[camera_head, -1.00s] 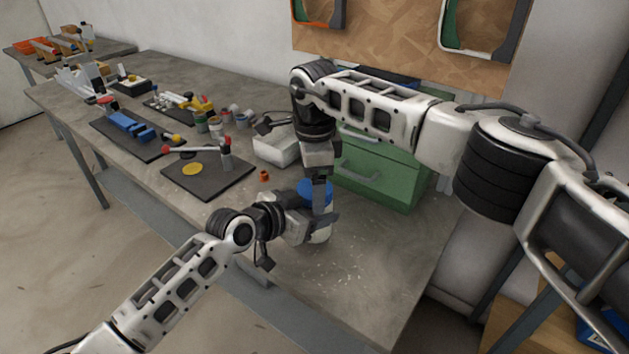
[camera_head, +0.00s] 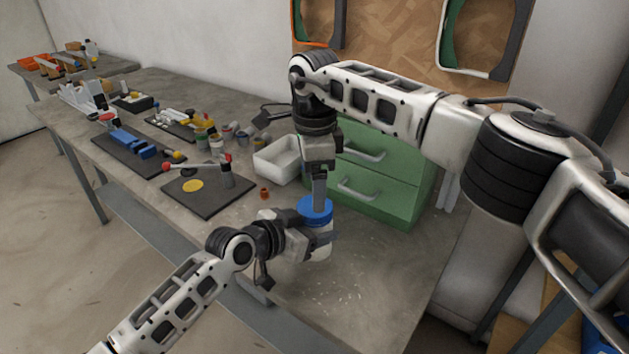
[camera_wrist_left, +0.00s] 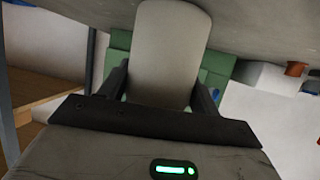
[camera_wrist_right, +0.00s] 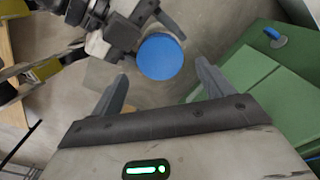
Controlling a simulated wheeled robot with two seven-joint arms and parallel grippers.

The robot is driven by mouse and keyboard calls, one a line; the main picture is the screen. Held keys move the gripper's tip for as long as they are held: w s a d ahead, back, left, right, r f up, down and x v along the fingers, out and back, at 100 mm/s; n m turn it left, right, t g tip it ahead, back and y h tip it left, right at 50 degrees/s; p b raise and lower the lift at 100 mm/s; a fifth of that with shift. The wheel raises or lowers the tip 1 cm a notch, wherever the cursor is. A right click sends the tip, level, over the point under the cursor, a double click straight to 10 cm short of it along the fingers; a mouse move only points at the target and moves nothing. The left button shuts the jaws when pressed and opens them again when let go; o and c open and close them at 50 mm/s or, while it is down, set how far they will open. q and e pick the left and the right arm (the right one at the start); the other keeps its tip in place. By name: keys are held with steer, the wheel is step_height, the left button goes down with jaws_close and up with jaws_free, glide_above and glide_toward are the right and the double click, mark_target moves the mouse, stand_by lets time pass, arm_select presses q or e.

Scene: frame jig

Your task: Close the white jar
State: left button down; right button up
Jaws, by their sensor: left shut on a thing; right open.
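The white jar (camera_head: 320,250) stands upright near the table's front edge, with a blue lid (camera_head: 315,208) on top. I cannot tell how tightly the lid sits. My left gripper (camera_head: 314,239) is shut on the jar's side, below the lid. In the left wrist view the jar (camera_wrist_left: 170,50) fills the space between the fingers. My right gripper (camera_head: 319,195) points down just above the lid, open and empty. In the right wrist view the round lid (camera_wrist_right: 160,56) lies beyond and between the fingertips.
A green drawer cabinet (camera_head: 378,178) stands right behind the jar, with a white bin (camera_head: 278,160) to its left. A small orange piece (camera_head: 264,193) and a dark board with a yellow disc (camera_head: 193,186) lie farther left. The table right of the jar is clear.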

mark_target(315, 230)
steer(key=n, duration=0.1)
steer(key=r+n, duration=0.1)
steer(key=n, duration=0.1)
steer(key=shift+a+r+n, duration=0.1)
steer(key=shift+r+n, duration=0.15)
steer(key=shift+n, duration=0.15)
step_height(315, 230, up, 2)
steer(key=n, duration=0.5)
steer(key=shift+f, duration=0.1)
steer(key=shift+f, duration=3.95)
steer(key=c, duration=1)
